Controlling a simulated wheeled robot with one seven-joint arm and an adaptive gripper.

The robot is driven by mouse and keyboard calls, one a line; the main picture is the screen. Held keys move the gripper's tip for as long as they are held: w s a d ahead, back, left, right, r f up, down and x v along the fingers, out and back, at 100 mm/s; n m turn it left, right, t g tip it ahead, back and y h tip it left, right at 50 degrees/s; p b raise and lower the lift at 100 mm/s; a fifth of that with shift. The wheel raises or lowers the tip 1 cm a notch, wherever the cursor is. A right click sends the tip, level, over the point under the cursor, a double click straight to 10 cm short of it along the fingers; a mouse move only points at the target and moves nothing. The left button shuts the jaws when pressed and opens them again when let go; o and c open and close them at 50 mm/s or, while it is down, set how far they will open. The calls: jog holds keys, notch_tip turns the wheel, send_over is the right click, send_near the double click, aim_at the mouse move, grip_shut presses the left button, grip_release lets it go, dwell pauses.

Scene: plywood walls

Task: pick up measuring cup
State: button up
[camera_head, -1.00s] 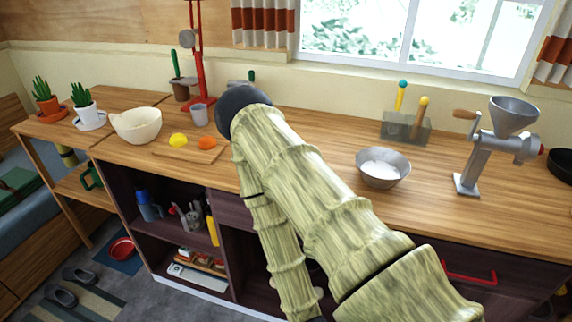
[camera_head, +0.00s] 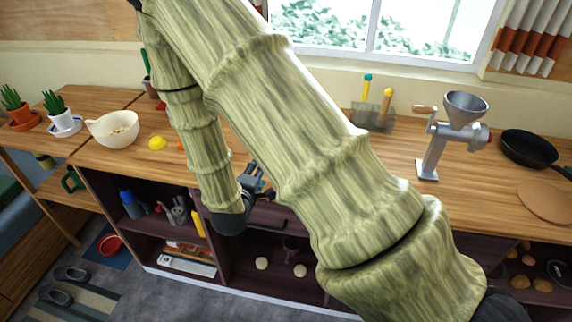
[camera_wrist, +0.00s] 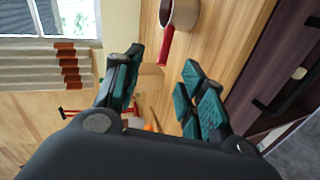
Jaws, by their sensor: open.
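A small round cup with a long red handle, which appears to be the measuring cup (camera_wrist: 184,12), is at the top of the wrist view on the wooden counter. Its handle points down the picture, toward the space between my fingertips. My gripper (camera_wrist: 163,64) is open and nothing shows held in it. In the head view my gripper (camera_head: 256,182) is at the counter's front edge, partly behind my arm. The cup is hidden in the head view, apparently by my arm. I cannot tell the exact gap between handle and fingers.
A metal grinder (camera_head: 433,150) and black pan (camera_head: 528,149) stand on the right of the counter. A cream bowl (camera_head: 113,130) and yellow item (camera_head: 157,143) are at left. Dark drawers (camera_wrist: 285,70) lie close beside my gripper.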

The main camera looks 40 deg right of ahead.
jog(key=p+x, duration=0.1)
jog(key=x, duration=0.4)
jog(key=shift+w+d, duration=0.1)
jog(key=shift+d, duration=0.15)
jog(key=shift+f+p+x, duration=0.2)
jog(key=shift+p+x, duration=0.7)
jog(key=shift+x, duration=0.4)
jog(key=shift+f+p+x, duration=0.25)
jog(key=shift+p+x, duration=0.6)
jog(key=shift+x, duration=0.45)
jog(key=shift+a, duration=0.2)
grip_shut()
